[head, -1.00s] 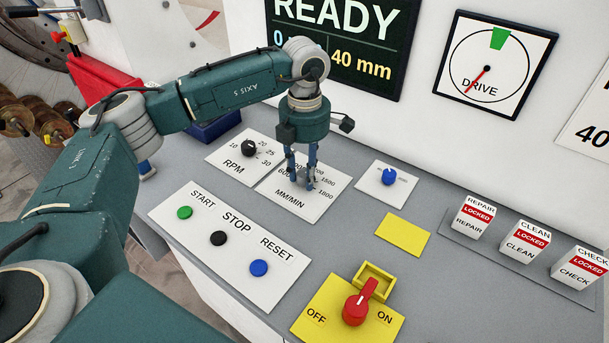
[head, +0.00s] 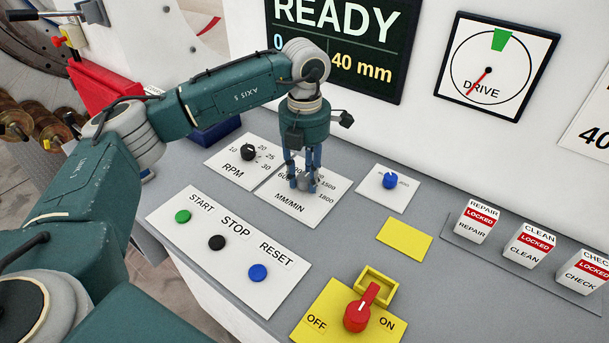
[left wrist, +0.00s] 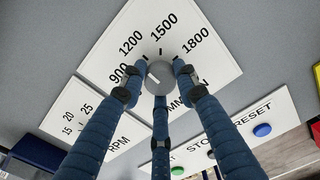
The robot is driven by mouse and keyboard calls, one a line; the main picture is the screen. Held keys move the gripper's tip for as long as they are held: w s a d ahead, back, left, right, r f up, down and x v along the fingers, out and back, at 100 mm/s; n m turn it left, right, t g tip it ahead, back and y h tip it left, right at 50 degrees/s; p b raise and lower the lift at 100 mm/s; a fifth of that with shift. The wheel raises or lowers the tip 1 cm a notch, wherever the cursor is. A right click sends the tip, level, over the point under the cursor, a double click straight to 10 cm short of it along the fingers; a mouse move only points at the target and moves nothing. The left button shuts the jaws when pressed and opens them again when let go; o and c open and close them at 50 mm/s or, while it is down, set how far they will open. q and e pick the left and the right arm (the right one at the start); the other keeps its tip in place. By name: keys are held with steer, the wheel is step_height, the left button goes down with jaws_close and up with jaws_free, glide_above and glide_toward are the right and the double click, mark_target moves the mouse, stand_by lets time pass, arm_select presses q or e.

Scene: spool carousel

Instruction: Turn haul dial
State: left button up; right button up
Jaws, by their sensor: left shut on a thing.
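The MM/MIN dial is a grey round knob (left wrist: 160,76) on a white plate (head: 305,213) marked from about 600 to 1800. In the left wrist view the knob sits between the three blue fingers of my left gripper (head: 304,184), which is shut around it from above. A light pointer line on the knob points down toward the lower left in that view. In the head view the fingers mostly hide the knob and some of the scale numbers. My right gripper is not in view.
The black RPM knob (head: 248,152) is close by on the left, and a blue knob (head: 390,181) is on the right. START, STOP and RESET buttons lie in front. A red OFF/ON switch (head: 358,312) stands nearer. The screen reads READY.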

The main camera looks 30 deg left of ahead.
mark_target(305, 177)
arm_select(q)
steer(key=o, duration=1.2)
steer(key=shift+r, duration=0.1)
steer(key=shift+c, duration=0.2)
step_height(305, 177, up, 12)
